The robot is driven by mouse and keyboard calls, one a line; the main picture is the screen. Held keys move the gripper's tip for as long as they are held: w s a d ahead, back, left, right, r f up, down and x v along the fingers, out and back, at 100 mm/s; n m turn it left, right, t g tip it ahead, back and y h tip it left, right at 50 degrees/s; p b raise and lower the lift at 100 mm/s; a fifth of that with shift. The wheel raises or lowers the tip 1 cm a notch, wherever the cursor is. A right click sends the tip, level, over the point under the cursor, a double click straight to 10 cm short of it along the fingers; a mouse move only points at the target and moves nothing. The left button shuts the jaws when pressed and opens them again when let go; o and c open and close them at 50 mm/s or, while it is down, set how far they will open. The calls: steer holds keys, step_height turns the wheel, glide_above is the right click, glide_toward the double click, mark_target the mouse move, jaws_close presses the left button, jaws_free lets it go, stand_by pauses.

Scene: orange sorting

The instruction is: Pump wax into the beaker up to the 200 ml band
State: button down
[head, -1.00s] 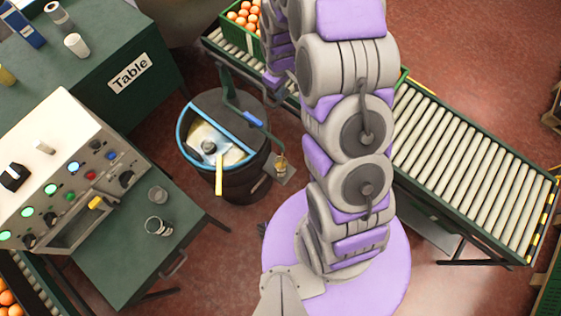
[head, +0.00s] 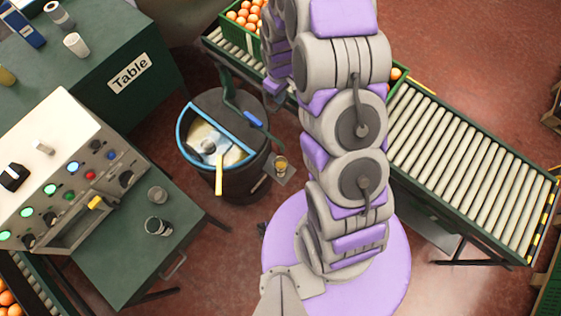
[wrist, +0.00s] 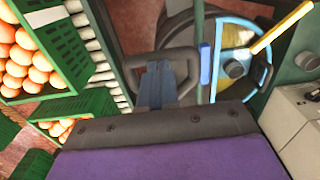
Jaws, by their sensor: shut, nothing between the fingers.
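The black wax drum (head: 240,186) stands on the floor left of my arm, its half-open top rimmed in blue. Pale wax (head: 203,137) shows inside. A dark green pump arm with a blue part (head: 253,118) crosses the lid. A small beaker (head: 281,165) with amber wax in it stands on a little plate beside the drum. Its bands and exact level are too small to read. My gripper (wrist: 160,82) is shut and empty in the wrist view, apart from the blue-marked bar (wrist: 205,62) to its right. The head view hides the gripper behind my arm.
A roller conveyor (head: 470,155) runs right of my arm. A green crate (head: 235,32) of oranges stands at the top. A control console (head: 70,165) and a green side table (head: 125,250) with two small cups stand left. A bigger labelled table (head: 110,90) is beyond.

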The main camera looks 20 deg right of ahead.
step_height(320, 180, up, 11)
steer(key=p, duration=0.2)
steer(key=shift+p, duration=0.35)
steer(key=shift+f, duration=0.15)
step_height(320, 180, down, 16)
steer(key=b, duration=0.3)
step_height(320, 180, up, 16)
steer(key=p, duration=0.4)
stand_by(0.4)
stand_by(0.6)
